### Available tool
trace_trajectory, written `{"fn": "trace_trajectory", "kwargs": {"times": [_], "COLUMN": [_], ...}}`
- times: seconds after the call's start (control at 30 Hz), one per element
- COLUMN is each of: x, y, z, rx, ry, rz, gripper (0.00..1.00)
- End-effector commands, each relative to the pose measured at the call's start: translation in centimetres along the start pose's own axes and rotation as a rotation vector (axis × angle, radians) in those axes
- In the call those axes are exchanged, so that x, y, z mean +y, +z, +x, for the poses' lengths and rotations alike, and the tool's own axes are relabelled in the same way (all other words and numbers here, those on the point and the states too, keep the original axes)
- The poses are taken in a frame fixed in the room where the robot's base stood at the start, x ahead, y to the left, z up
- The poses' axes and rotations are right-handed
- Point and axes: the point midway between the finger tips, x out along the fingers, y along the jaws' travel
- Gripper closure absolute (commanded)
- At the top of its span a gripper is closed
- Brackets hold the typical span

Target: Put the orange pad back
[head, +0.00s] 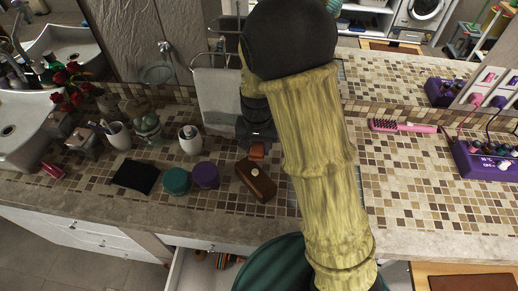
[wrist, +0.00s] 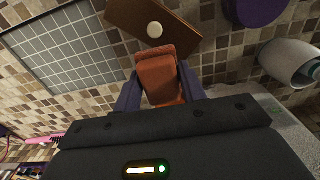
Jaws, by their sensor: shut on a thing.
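The orange pad (wrist: 160,80) is a small orange-brown block. My gripper (wrist: 160,90) is shut on it, with one dark finger on each side. In the head view the pad (head: 257,152) shows below my dark gripper (head: 256,138), above the tiled counter. The pad is just behind a brown box (head: 258,184) with a pale round knob. The box also shows in the wrist view (wrist: 185,33), beyond the pad. I cannot tell whether the pad touches the counter. My arm hides part of the counter to the right.
A purple round container (head: 205,175), a teal one (head: 176,181) and a black pad (head: 136,176) stand left of the box. A white cup (head: 190,141) is behind. A grey gridded panel (wrist: 65,50) lies beside the box. An open drawer (head: 190,272) is below the counter.

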Motion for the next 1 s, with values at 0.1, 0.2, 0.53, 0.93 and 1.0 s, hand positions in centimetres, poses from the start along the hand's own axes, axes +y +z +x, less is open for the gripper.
{"fn": "trace_trajectory", "kwargs": {"times": [0.1,0.2,0.53,0.93,1.0], "x": [-0.1,-0.1,-0.1,-0.2,-0.2], "y": [-2.6,-4.4,-6.3,-6.4,-6.4], "z": [-0.2,-0.2,3.8,7.2,7.2], "rx": [0.001,0.001,-0.005,0.001,0.001], "ry": [0.001,0.001,0.002,0.0,0.0], "rz": [-0.001,-0.003,-0.004,-0.005,-0.005], "gripper": [0.8,0.8,0.8,0.8,0.8]}}
